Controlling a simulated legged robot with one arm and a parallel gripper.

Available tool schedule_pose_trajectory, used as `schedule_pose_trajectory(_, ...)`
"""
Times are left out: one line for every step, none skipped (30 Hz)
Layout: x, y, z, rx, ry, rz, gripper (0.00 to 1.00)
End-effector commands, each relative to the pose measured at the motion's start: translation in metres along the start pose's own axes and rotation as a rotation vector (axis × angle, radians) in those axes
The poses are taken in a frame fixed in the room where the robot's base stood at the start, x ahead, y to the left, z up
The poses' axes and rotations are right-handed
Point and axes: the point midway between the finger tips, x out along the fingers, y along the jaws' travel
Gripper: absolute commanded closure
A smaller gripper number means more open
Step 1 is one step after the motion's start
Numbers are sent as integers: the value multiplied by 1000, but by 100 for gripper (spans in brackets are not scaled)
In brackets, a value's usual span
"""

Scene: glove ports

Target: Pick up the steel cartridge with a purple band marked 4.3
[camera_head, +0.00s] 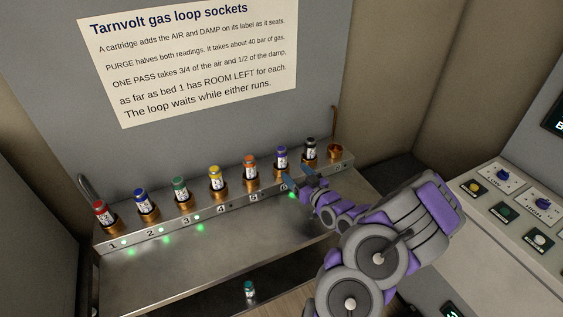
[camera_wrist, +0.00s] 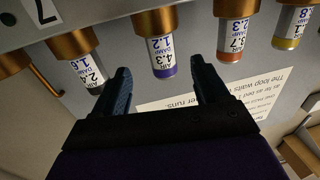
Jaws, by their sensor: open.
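The steel cartridge with a purple band (camera_head: 281,158) stands upright in a copper-coloured socket, sixth from the left on the metal ledge. In the wrist view, which looks turned over, the same cartridge (camera_wrist: 159,45) shows its label with 4.3 and DAMP 1.2, and its purple end faces my gripper. My gripper (camera_head: 296,171) is open just in front of the ledge. The cartridge appears just past the fingertips; contact is not visible.
Neighbouring cartridges stand close: a black one (camera_head: 310,148) to the right and an orange one (camera_head: 249,168) to the left. An empty socket (camera_head: 335,152) is at the right end. A loose teal-capped cartridge (camera_head: 249,290) is low in front. A control panel (camera_head: 520,205) stands right.

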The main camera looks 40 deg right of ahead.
Motion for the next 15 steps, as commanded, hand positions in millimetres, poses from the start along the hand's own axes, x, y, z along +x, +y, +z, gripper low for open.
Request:
schedule_pose_trajectory(7,0,1,-4,0,-2,26)
schedule_pose_trajectory(10,0,1,-4,-1,-2,26)
schedule_pose_trajectory(14,1,1,-4,-1,-2,26)
schedule_pose_trajectory(16,1,1,-3,-1,-2,26)
schedule_pose_trajectory(18,1,1,-1,-1,-2,26)
schedule_pose_trajectory(20,2,1,0,-1,-2,26)
schedule_pose_trajectory(22,2,1,1,-1,-1,26)
schedule_pose_trajectory(23,2,1,1,-1,-1,26)
schedule_pose_trajectory(24,2,1,1,-1,-1,26)
schedule_pose_trajectory(24,2,1,2,-1,-1,26)
schedule_pose_trajectory(25,2,1,2,-1,-2,26)
schedule_pose_trajectory(27,2,1,2,-1,-2,26)
schedule_pose_trajectory(29,2,1,1,-1,-2,26)
schedule_pose_trajectory(31,1,0,1,0,-3,26)
schedule_pose_trajectory(34,1,0,0,0,-3,26)
